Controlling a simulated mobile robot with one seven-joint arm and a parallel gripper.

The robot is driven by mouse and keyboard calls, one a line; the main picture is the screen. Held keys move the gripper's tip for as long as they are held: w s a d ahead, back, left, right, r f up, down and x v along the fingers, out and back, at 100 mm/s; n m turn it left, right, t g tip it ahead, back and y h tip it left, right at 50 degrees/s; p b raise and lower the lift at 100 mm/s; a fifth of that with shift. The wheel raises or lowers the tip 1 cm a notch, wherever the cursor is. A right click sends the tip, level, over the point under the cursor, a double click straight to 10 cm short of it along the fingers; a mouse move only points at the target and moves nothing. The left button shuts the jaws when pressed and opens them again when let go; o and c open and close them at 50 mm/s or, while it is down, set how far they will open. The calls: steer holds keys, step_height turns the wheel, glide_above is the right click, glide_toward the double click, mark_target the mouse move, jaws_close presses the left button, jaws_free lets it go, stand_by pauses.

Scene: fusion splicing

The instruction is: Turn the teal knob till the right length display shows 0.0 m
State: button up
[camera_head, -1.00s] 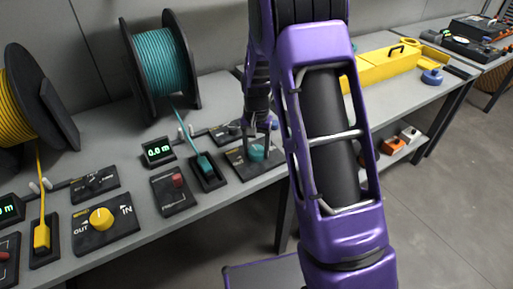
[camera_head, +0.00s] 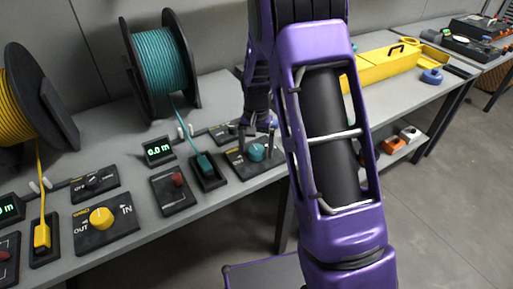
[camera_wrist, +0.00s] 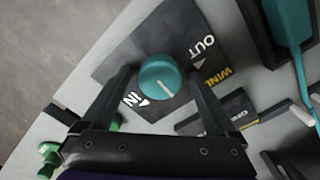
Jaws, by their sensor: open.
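The teal knob (camera_head: 257,152) sits on a dark panel on the bench. In the wrist view the teal knob (camera_wrist: 161,76) shows a white pointer line pointing down and slightly right, with IN and OUT printed on the panel. My gripper (camera_head: 257,138) is just above the knob. In the wrist view my gripper (camera_wrist: 163,82) is open, one finger on each side of the knob, with visible gaps and no contact seen. The right length display (camera_head: 159,150) glows green and appears to read 0.0 m.
A teal spool (camera_head: 163,62) feeds a cable into a teal connector (camera_head: 205,164) beside the knob panel. A panel with a red switch (camera_head: 178,179) is left of it. A yellow knob (camera_head: 101,217) and yellow spool (camera_head: 18,98) stand further left.

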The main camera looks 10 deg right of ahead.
mark_target(256, 149)
step_height(256, 149, up, 17)
steer(key=p, duration=0.2)
steer(key=shift+r, duration=0.15)
